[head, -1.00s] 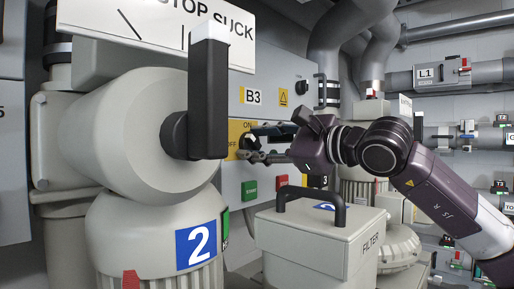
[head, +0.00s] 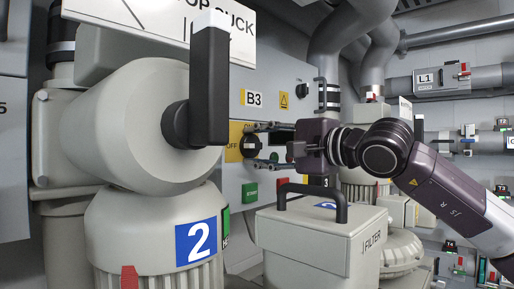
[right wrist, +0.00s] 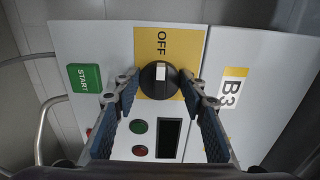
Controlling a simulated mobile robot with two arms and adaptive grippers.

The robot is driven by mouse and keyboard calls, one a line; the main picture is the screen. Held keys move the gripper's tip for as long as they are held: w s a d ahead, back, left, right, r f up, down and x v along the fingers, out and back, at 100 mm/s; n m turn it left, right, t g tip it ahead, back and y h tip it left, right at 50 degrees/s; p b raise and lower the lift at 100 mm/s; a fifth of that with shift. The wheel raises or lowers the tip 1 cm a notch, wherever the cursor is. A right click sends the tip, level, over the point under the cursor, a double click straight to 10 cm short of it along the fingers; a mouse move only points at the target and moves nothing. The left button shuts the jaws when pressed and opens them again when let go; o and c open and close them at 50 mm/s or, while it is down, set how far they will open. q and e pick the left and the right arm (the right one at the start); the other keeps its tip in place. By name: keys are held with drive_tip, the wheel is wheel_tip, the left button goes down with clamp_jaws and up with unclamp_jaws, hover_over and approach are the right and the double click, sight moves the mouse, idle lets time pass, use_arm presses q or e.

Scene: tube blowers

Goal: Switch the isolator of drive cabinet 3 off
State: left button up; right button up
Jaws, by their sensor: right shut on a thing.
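The drive cabinet panel labelled B3 (head: 256,97) is in the middle of the head view. Its round black isolator knob (right wrist: 158,88) sits on a yellow plate (right wrist: 182,40) marked OFF. The knob's white mark lies on the side toward the word OFF. My right gripper (head: 253,143) reaches the knob from the right. In the right wrist view, the right gripper (right wrist: 160,80) has one finger on each side of the knob and is shut on it. The ON word is mostly hidden by a finger. My left gripper is not in view.
A green START button (head: 250,191) and a red button (head: 282,184) are below the knob. A large blower (head: 130,130) with a black handle stands close at left. A filter box (head: 318,240) with a raised handle stands below my right arm.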

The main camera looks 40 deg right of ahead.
idle(0.5)
drive_tip(key=o, duration=1.1)
drive_tip(key=shift+o, duration=0.2)
drive_tip(key=shift+s+d, duration=0.2)
drive_tip(key=shift+s, duration=1.95)
approach(257, 145)
drive_tip(key=shift+s+f, duration=0.1)
drive_tip(key=shift+s, duration=0.9)
